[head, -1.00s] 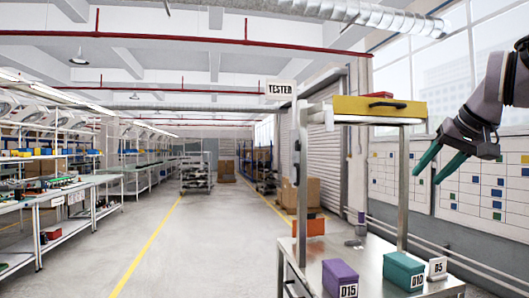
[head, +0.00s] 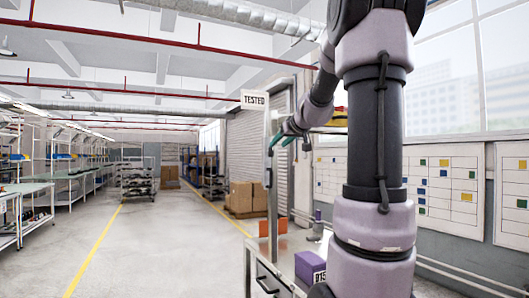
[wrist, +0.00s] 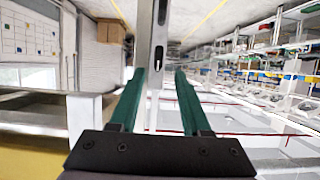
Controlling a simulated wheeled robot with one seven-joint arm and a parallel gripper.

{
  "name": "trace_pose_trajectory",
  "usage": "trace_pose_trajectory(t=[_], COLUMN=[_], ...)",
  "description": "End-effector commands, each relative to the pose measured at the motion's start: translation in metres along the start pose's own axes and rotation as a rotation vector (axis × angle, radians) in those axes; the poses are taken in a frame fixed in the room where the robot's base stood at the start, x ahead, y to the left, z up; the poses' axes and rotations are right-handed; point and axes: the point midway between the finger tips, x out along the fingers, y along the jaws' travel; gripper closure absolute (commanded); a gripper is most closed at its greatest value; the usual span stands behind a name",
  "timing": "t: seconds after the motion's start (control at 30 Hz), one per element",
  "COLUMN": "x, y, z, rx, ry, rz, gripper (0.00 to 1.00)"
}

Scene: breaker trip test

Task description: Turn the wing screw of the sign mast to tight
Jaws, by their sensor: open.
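The sign mast (head: 270,180) is a thin grey post at the left corner of a metal cart, with a white sign (head: 254,101) reading TESTED on top. A small dark part shows on the mast below my gripper; I cannot tell whether it is the wing screw or how that is turned. My gripper (head: 285,142) has green fingers and is open and empty, at the upper mast. In the wrist view the mast (wrist: 153,100) runs between the two open fingers (wrist: 160,74), with dark marks farther along it. I cannot tell whether the fingers touch it.
A purple box (head: 309,267) stands on the cart top (head: 288,246). A yellow tray (head: 338,122) sits on the cart's upper level, partly behind my arm. Cardboard boxes (head: 247,197) stand behind. The floor (head: 160,250) left of the cart is clear.

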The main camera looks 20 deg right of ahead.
Motion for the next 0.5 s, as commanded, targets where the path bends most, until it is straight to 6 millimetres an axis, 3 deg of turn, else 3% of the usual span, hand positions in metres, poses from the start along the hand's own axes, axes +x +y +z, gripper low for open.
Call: trace_pose_trajectory(t=[0.2, 0.5], x=[0.043, 0.072], y=[-0.001, -0.001], z=[0.001, 0.000], rx=[0.000, 0.001], ry=[-0.003, -0.001], rz=[-0.001, -0.001], gripper=[0.53, 0.53])
